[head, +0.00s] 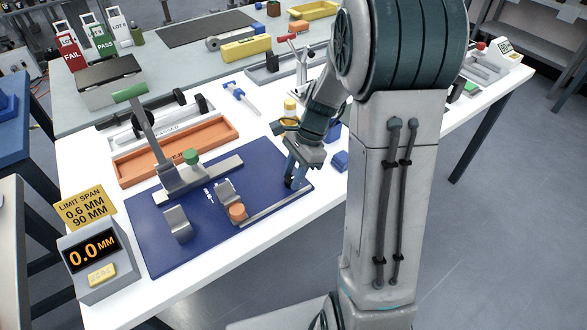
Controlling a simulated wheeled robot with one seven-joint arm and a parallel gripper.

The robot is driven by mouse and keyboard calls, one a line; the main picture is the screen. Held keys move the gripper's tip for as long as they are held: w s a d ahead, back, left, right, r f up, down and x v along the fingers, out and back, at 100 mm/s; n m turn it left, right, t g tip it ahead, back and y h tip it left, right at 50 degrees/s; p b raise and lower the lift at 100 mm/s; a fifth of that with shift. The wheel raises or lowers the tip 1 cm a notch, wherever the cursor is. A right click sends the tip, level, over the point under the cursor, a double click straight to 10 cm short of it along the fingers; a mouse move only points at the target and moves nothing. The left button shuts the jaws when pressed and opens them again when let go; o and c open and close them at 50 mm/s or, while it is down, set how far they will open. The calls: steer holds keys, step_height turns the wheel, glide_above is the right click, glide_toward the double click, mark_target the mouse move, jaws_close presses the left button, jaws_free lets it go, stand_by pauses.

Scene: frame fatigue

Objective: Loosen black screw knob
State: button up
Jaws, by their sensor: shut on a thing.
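My gripper (293,172) reaches down over the right end of the blue mat (165,247). Its fingers are shut on a small dark thing at the mat's right edge, which appears to be the black screw knob (288,184). The fingers largely hide the knob, so its turn cannot be told. A thin grey rail (272,208) lies on the mat just in front of the gripper. To the left stand an orange knob (238,212), a grey block (179,224) and a green knob (191,157) on a metal fixture.
A display box (97,262) reading 0.0 MM stands at the front left, below a yellow LIMIT SPAN sign (85,209). An orange tray (175,151) lies behind the mat. Blue blocks (340,160) sit right of the gripper. The white table's (262,246) front edge is clear.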

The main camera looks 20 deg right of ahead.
steer(key=n+p, duration=0.1)
steer(key=n, duration=0.1)
steer(key=n+g+h+p, duration=0.1)
steer(key=n, duration=0.1)
steer(key=shift+w+a+r+n+g, duration=0.1)
steer(key=shift+w+r+n+g, duration=0.05)
steer(key=shift+n+g, duration=0.15)
steer(key=n+g+h+p, duration=0.1)
steer(key=n, duration=0.2)
steer(key=shift+a+n, duration=0.15)
steer(key=shift+n, duration=0.25)
steer(key=n+h, duration=0.1)
steer(key=n, duration=0.1)
steer(key=n+p, duration=0.1)
steer(key=n, duration=0.1)
steer(key=shift+w+a+g+h, duration=0.1)
steer(key=shift+g+h, duration=0.2)
steer(key=shift+h, duration=0.1)
steer(key=shift+a+n+h, duration=0.1)
steer(key=shift+n+h, duration=0.7)
steer(key=shift+n, duration=1.4)
steer(key=o, duration=0.7)
